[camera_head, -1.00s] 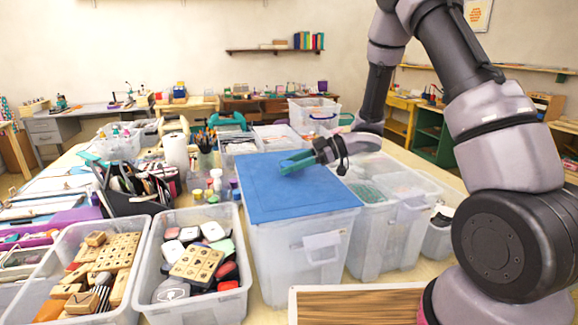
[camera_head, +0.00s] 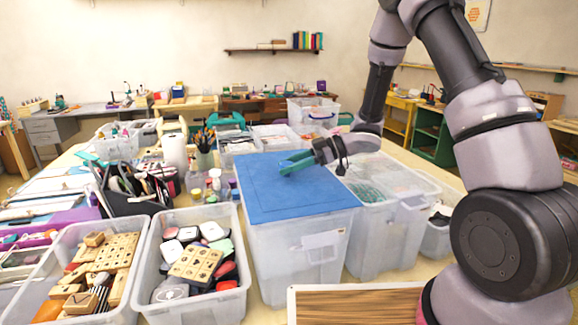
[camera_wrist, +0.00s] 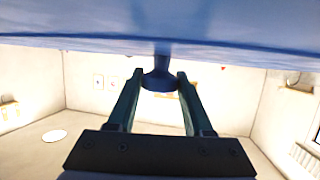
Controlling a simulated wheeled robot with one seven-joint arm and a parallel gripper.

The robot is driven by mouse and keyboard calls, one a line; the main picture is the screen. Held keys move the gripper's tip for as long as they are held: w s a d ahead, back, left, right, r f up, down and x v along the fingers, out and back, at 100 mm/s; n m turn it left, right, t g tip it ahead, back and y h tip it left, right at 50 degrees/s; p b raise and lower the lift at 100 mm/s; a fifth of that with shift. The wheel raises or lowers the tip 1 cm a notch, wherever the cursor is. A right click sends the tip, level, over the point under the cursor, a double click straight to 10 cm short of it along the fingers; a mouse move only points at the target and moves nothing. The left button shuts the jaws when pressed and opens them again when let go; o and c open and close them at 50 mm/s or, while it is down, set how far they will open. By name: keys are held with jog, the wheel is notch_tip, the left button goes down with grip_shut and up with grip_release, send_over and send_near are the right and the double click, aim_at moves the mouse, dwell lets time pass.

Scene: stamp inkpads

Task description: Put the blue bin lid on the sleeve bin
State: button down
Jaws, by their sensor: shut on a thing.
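The blue bin lid (camera_head: 290,195) is a flat blue sheet over the top of a large translucent bin (camera_head: 290,265) with a pale label on its front. The lid's outline roughly matches the bin's rim; I cannot tell whether it rests on the rim or hangs just above it. My gripper (camera_head: 287,163) is over the back part of the lid, its green fingers low at the surface. In the wrist view the lid (camera_wrist: 60,25) fills the top, and its blue knob (camera_wrist: 160,82) sits between the fingertips of my gripper (camera_wrist: 160,76), which is shut on it.
Another translucent bin (camera_head: 385,235), open, stands close on the right. On the left are a bin of stamps and inkpads (camera_head: 205,300) and a bin of wooden blocks (camera_head: 75,312). A wood-topped tray (camera_head: 355,305) is in front. Small bottles (camera_head: 197,193) stand left of the lid.

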jog(key=shift+f, duration=0.5)
dwell(0.3)
jog(key=shift+c, duration=1.1)
grip_release()
jog(key=shift+r, duration=4)
